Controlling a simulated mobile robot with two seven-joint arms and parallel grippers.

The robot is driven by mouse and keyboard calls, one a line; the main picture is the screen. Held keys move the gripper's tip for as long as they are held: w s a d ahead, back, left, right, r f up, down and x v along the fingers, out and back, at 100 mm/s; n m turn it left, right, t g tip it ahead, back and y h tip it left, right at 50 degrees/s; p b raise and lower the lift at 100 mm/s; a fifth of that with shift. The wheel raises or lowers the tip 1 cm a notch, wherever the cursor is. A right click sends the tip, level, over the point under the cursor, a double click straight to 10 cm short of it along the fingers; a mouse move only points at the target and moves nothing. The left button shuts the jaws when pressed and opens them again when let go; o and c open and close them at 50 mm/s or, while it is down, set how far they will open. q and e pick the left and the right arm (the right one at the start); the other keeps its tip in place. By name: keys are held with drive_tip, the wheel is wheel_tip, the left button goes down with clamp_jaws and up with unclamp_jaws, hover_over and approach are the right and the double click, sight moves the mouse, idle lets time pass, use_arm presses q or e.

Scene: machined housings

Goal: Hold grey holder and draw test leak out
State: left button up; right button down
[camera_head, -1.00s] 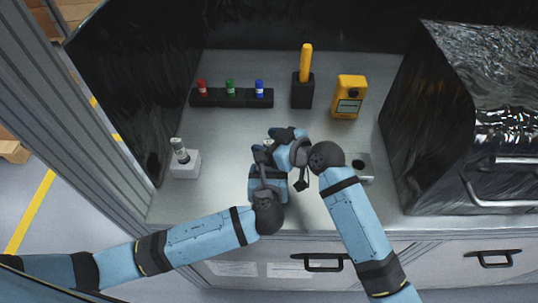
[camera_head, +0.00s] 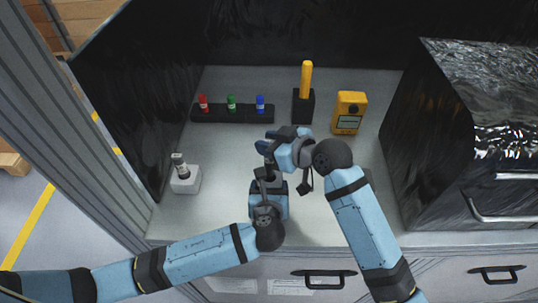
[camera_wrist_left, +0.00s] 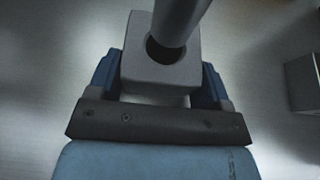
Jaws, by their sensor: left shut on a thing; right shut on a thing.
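In the left wrist view the grey holder (camera_wrist_left: 140,75), a block with a round hole, sits between the blue fingers of my left gripper (camera_wrist_left: 160,85), which is shut on it. The test leak (camera_wrist_left: 182,22), a grey cylinder, rises from the hole at a slant; a dark gap shows beside it. I cannot tell how deep its lower end is. In the head view my left gripper (camera_head: 268,182) is low over the counter. My right gripper (camera_head: 265,150) is just above it, shut on the test leak. The grippers hide most of both things there.
A pale block (camera_head: 185,184) with a small vial stands at the left. Behind are a black rack (camera_head: 232,114) with red, green and blue capped vials, a yellow-handled tool in a black stand (camera_head: 303,108) and a yellow meter (camera_head: 348,112). A dark shiny cabinet bounds the right.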

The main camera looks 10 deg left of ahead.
wheel_tip(320, 180, up, 4)
drive_tip(key=shift+r, duration=0.15)
use_arm(q)
drive_tip(key=o, duration=1)
drive_tip(key=v, duration=1.2)
drive_tip(key=shift+r, duration=0.1)
